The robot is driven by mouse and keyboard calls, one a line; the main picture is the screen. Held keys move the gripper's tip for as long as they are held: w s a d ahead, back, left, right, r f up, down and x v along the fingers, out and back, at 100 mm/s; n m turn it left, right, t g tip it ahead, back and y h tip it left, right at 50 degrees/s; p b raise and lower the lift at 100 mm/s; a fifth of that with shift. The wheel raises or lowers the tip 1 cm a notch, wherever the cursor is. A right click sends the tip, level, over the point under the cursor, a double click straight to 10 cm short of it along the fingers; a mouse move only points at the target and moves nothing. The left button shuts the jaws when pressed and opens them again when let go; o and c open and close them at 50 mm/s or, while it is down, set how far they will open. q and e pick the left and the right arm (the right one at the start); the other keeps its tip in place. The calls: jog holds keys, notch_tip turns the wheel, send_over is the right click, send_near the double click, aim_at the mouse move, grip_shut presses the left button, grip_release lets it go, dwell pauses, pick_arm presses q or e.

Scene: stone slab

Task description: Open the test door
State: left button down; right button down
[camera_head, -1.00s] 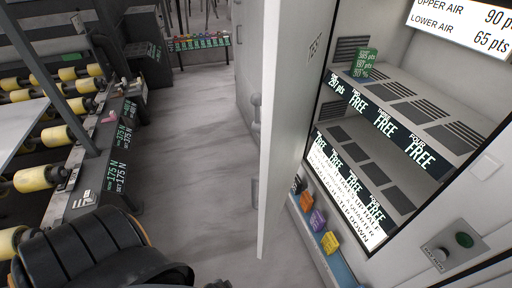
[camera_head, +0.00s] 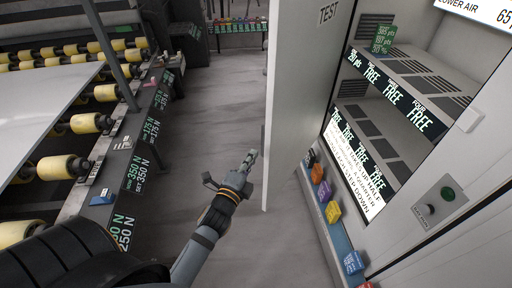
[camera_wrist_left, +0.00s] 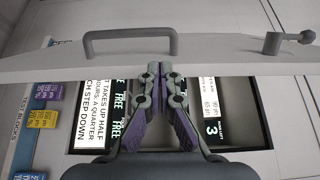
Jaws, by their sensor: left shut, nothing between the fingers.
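The test door (camera_head: 300,105) is a tall white panel marked TEST. It stands swung out from the cabinet, seen at a steep angle in the head view, with the cabinet inside showing to its right. My left gripper (camera_head: 250,158) is just left of the door's free edge, on its outer side. In the left wrist view my left gripper (camera_wrist_left: 160,72) is shut and empty, its tips over the door's grey edge strip (camera_wrist_left: 225,62). The door's bar handle (camera_wrist_left: 130,36) lies beyond the tips, clear of them. Contact with the door cannot be told. My right gripper is not in view.
The open cabinet (camera_head: 385,110) has shelves with FREE labels. Coloured test blocks (camera_head: 325,190) sit on a ledge below. A button panel (camera_head: 440,203) is at right. A roller conveyor (camera_head: 85,122) stands at left. The grey floor between conveyor and door is clear.

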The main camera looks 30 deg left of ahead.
aim_at(263, 138)
pick_arm(q)
jog(key=w, duration=0.3)
jog(key=w+p, duration=0.1)
jog(key=w, duration=0.2)
jog(key=w+p, duration=0.1)
jog(key=w, duration=0.2)
jog(key=shift+w+a, duration=0.25)
